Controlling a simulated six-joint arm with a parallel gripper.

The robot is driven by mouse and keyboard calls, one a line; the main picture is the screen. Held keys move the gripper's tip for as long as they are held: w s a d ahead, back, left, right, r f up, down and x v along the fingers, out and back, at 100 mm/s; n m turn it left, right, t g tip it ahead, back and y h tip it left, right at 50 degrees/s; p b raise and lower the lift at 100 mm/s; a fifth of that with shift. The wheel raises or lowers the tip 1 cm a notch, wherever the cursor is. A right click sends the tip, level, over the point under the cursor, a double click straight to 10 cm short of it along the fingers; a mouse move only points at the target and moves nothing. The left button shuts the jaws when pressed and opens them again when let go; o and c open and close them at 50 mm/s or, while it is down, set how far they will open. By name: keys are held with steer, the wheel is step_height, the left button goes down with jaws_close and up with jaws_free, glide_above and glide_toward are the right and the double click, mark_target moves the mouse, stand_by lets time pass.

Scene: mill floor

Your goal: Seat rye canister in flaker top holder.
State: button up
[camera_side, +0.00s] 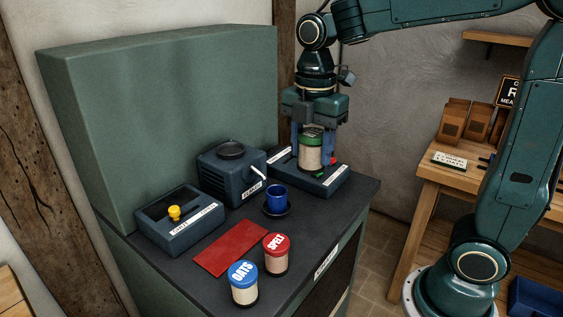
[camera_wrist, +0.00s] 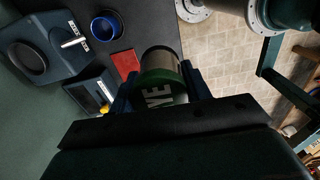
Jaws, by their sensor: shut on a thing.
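The rye canister (camera_side: 311,157) has a green lid and a pale body. My gripper (camera_side: 312,150) is shut on it, with blue fingers on both sides. In the wrist view the canister (camera_wrist: 160,62) sits between the fingers (camera_wrist: 160,92), its green lid showing "YE". In the side view it is upright, over or at a low blue box; I cannot tell if it touches. The flaker (camera_side: 230,177) is a dark blue box left of the gripper, with a round holder (camera_side: 231,149) on top. The holder ring (camera_wrist: 24,58) looks empty in the wrist view.
The low blue labelled box (camera_side: 330,182) has red and green parts. A blue cup (camera_side: 276,197) stands on a dark saucer before the flaker. A red mat (camera_side: 230,248), a SPELT canister (camera_side: 276,262), an OATS canister (camera_side: 243,290) and a yellow-knobbed box (camera_side: 180,224) share the counter.

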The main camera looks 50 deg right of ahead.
stand_by(0.3)
steer(key=w+d, duration=0.2)
steer(key=w, duration=1.2)
steer(key=w+d, duration=0.3)
steer(key=w, duration=1)
steer(key=shift+w+f, duration=0.25)
steer(key=shift+w, duration=0.1)
steer(key=shift+f, duration=0.2)
steer(key=shift+f, duration=2.7)
steer(key=shift+f, duration=0.6)
steer(key=o, duration=0.8)
steer(key=shift+o, duration=0.2)
